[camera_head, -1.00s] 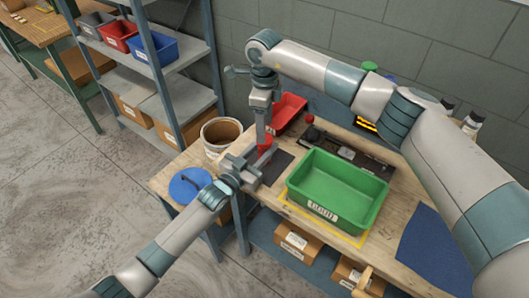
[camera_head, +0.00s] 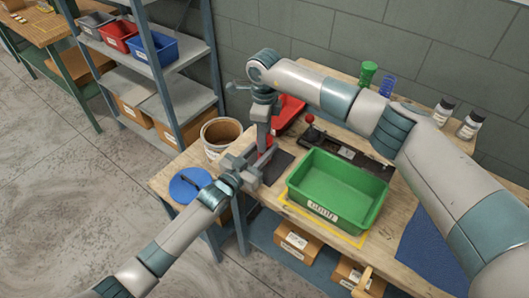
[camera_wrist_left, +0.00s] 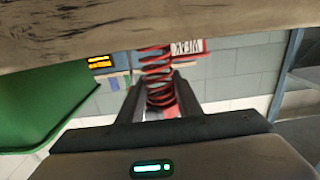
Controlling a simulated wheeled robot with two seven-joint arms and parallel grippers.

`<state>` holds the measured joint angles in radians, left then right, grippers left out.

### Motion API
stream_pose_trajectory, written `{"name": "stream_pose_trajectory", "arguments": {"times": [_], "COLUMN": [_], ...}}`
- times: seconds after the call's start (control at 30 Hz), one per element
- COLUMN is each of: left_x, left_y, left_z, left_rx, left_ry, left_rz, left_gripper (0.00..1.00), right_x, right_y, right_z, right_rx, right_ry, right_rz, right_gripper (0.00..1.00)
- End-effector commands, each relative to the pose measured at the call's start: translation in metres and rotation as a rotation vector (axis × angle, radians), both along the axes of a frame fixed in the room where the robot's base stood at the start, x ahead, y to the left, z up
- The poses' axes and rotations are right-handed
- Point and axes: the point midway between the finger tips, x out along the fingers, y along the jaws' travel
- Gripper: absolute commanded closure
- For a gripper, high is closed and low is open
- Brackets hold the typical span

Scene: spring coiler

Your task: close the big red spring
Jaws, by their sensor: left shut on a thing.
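The red spring (camera_wrist_left: 157,66) stands upright between the fingers of my left gripper (camera_wrist_left: 158,94) in the left wrist view, its coils showing with gaps. In the head view only a small red bit of the spring (camera_head: 269,142) shows; the grippers hide the rest. My left gripper (camera_head: 258,163) is shut on the spring, above the bench's left part. My right gripper (camera_head: 263,143) points down just above and behind the left one, close to the spring. Its fingertips are too small and covered to tell whether it is open or shut.
A green bin (camera_head: 335,208) stands right of the grippers. The dark mat (camera_head: 277,165) is beside the left gripper.

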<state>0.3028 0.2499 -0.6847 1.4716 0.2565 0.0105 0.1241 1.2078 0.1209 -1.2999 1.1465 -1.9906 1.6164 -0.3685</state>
Motion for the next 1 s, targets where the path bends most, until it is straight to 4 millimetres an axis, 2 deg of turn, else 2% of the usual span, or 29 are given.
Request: {"name": "stream_pose_trajectory", "arguments": {"times": [0.17, 0.2, 0.27, 0.3, 0.73, 0.87, 1.0], "left_x": [0.000, 0.000, 0.000, 0.000, 0.000, 0.000, 0.000], "left_y": [0.000, 0.000, 0.000, 0.000, 0.000, 0.000, 0.000], "left_z": [0.000, 0.000, 0.000, 0.000, 0.000, 0.000, 0.000], "left_rx": [0.001, 0.001, 0.001, 0.001, 0.001, 0.001, 0.001], "left_ry": [0.001, 0.001, 0.001, 0.001, 0.001, 0.001, 0.001], "left_rz": [0.000, 0.000, 0.000, 0.000, 0.000, 0.000, 0.000], "left_gripper": [1.00, 1.00, 1.00, 1.00, 1.00, 1.00, 1.00], "right_x": [0.000, 0.000, 0.000, 0.000, 0.001, 0.001, 0.001], "right_y": [0.000, 0.000, 0.000, 0.000, 0.000, 0.000, 0.000], "right_z": [0.000, 0.000, 0.000, 0.000, 0.006, 0.018, 0.038], "right_rx": [0.000, 0.000, 0.000, 0.000, 0.001, 0.001, 0.001], "right_ry": [0.000, 0.000, 0.000, 0.000, -0.002, -0.003, -0.004], "right_rz": [-0.002, -0.003, -0.003, -0.003, -0.002, -0.002, -0.002], "right_gripper": [0.87, 0.56, 0.41, 0.39, 0.39, 0.39, 0.39]}}
